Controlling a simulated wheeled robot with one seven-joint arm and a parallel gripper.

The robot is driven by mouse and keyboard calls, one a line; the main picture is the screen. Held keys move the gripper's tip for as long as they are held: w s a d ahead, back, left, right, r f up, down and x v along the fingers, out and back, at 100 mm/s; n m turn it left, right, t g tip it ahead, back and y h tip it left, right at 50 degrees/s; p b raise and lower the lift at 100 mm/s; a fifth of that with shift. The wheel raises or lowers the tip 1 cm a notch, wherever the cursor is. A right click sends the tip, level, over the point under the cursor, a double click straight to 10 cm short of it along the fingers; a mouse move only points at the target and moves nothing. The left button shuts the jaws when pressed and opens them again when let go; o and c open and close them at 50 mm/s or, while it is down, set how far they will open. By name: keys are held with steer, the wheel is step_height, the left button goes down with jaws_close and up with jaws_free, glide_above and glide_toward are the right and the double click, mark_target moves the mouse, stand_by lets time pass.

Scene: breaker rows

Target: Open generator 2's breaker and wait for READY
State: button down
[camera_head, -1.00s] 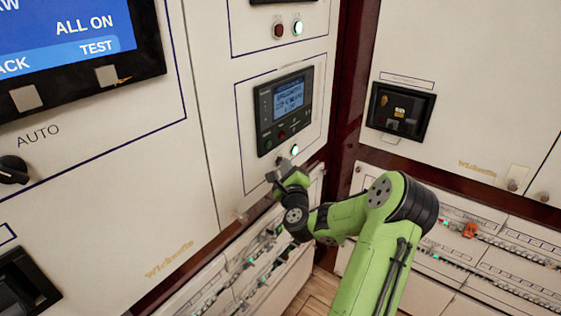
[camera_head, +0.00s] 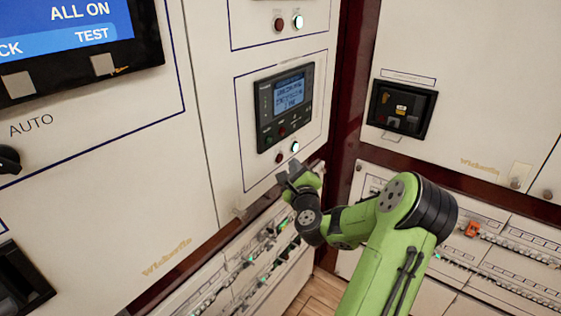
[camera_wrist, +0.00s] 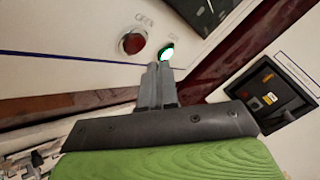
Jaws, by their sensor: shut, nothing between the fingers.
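A dark controller (camera_head: 284,105) with a lit blue-white screen sits on a white panel; its screen text is too small to read. Below it are a dark red round button (camera_head: 279,158) and a lit whitish-green button (camera_head: 294,147). In the wrist view the red button (camera_wrist: 133,42) has a label above it that seems to read OPEN, and the lit green button (camera_wrist: 168,51) is to its right. My gripper (camera_head: 284,178) is shut and empty, just below these buttons. In the wrist view my fingertips (camera_wrist: 159,68) appear just under the green button; contact cannot be told. No generator number is legible.
A large blue display (camera_head: 70,30) and a black knob (camera_head: 8,160) marked AUTO are at left. Breaker rows (camera_head: 255,265) line the lower panels. A black recessed unit (camera_head: 400,109) is on the right wall, past a dark red corner post.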

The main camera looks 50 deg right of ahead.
steer(key=s+b, duration=0.1)
steer(key=s, duration=0.2)
steer(key=shift+s+d+b, duration=0.1)
steer(key=shift+s+b, duration=0.25)
steer(key=shift+f, duration=0.15)
stand_by(0.5)
